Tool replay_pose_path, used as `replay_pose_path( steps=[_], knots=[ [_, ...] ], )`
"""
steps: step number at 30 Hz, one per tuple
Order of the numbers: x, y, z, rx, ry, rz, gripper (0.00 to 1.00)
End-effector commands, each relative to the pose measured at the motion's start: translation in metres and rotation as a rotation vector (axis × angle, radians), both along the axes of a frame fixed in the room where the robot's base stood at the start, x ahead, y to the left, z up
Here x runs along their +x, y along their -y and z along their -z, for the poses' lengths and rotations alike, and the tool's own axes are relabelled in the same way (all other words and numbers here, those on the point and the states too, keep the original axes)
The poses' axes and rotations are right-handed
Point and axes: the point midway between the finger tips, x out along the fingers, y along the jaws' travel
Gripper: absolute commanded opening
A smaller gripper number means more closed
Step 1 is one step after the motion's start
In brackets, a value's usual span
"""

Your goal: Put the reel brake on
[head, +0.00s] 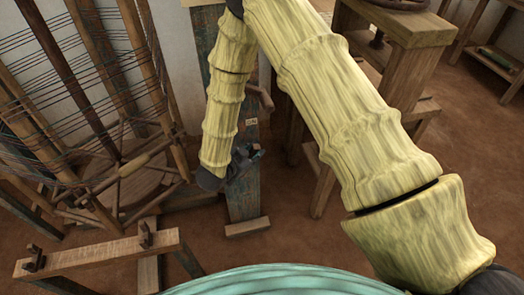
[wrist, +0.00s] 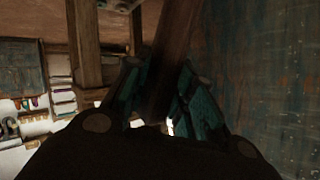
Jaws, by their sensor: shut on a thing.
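My gripper (head: 250,155) is in front of an upright board with worn blue-green paint (head: 243,200), in the middle of the head view. In the wrist view its two dark teal fingers (wrist: 160,100) are closed around a brown wooden bar (wrist: 174,35), which looks like the reel brake's lever. The bar runs from between the fingers to the top of that view. A small pale label (head: 251,122) is on the board just above the gripper. The gripper and my arm hide much of the board and lever in the head view.
A large wooden reel wound with dark threads (head: 118,170) stands close on the left.

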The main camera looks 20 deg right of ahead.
Motion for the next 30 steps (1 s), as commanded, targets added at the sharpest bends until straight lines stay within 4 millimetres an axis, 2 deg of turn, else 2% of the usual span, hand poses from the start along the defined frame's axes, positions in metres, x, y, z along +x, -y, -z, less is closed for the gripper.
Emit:
replay_pose_path(
  steps=[12,13,16,26,30],
  knots=[
    [0.001,-0.0004,0.0006,0.007,0.002,0.0,0.0],
    [0.001,-0.0002,0.0005,0.007,0.002,0.0,0.3],
    [0.0008,-0.0004,0.0006,0.007,0.002,0.0,0.47],
    [0.0003,-0.0017,0.0,0.007,0.001,-0.002,0.47],
    [-0.0041,-0.0085,-0.0042,0.007,0.002,-0.003,0.47]
  ],
)
